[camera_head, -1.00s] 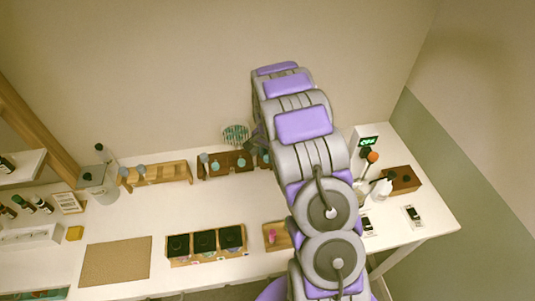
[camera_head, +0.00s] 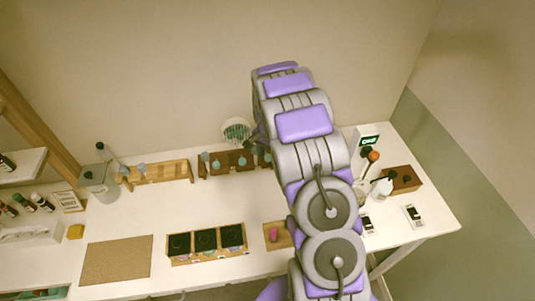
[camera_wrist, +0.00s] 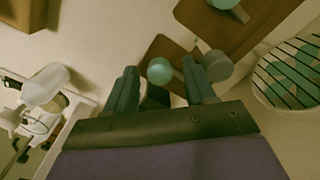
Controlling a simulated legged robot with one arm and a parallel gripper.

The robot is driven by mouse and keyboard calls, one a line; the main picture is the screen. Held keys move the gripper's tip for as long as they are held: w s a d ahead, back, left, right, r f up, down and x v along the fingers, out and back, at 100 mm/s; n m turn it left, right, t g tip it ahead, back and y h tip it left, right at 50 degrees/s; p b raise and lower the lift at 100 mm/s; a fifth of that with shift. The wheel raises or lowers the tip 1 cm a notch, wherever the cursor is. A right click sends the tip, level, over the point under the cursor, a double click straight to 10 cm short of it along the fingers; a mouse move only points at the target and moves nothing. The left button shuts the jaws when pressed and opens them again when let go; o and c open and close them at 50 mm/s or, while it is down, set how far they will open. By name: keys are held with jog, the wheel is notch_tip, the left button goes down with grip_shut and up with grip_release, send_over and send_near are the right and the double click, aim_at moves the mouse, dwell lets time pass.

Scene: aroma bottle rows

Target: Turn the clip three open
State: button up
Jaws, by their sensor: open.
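A brown wooden rack (camera_head: 228,171) stands at the back of the table with several teal round pieces, one of them (camera_head: 242,160) near its middle. I see no labels, so I cannot tell which is clip three. My gripper (camera_head: 255,140) is at the rack's right end, largely hidden by my arm. In the wrist view my gripper (camera_wrist: 161,88) is open, and a teal round piece (camera_wrist: 159,71) shows between its fingertips. A grey cylinder (camera_wrist: 216,65) lies just beside the right finger. I cannot tell whether the fingers touch either one.
A round white-rimmed striped object (camera_head: 236,131) stands behind the rack; it appears at right in the wrist view (camera_wrist: 258,85). A lighter wooden rack (camera_head: 165,174) is to the left. A tray of black squares (camera_head: 206,256) is in front. The table's middle is clear.

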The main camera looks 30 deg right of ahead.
aim_at(268, 156)
notch_tip(268, 156, up, 17)
jog(key=shift+r, duration=0.15)
dwell(0.5)
dwell(0.4)
jog(key=s+a+r+n+b, duration=0.1)
jog(key=s+a+n+b, duration=0.15)
jog(key=s+a, duration=0.45)
jog(key=s+a+r+n+b, duration=0.1)
jog(key=s+a+n+b, duration=0.15)
jog(key=s, duration=0.75)
jog(key=s+a+f+n+g+b, duration=0.1)
jog(key=s+a+f+n+b, duration=0.1)
jog(key=s, duration=0.9)
jog(key=s+a+f+n+b, duration=0.2)
jog(key=s+a+f+n, duration=0.2)
jog(key=s, duration=0.7)
jog(key=shift+s+a+f+n+g+b, duration=0.3)
jog(key=shift+s+a+f+n+g, duration=0.1)
jog(key=shift+f+n, duration=0.25)
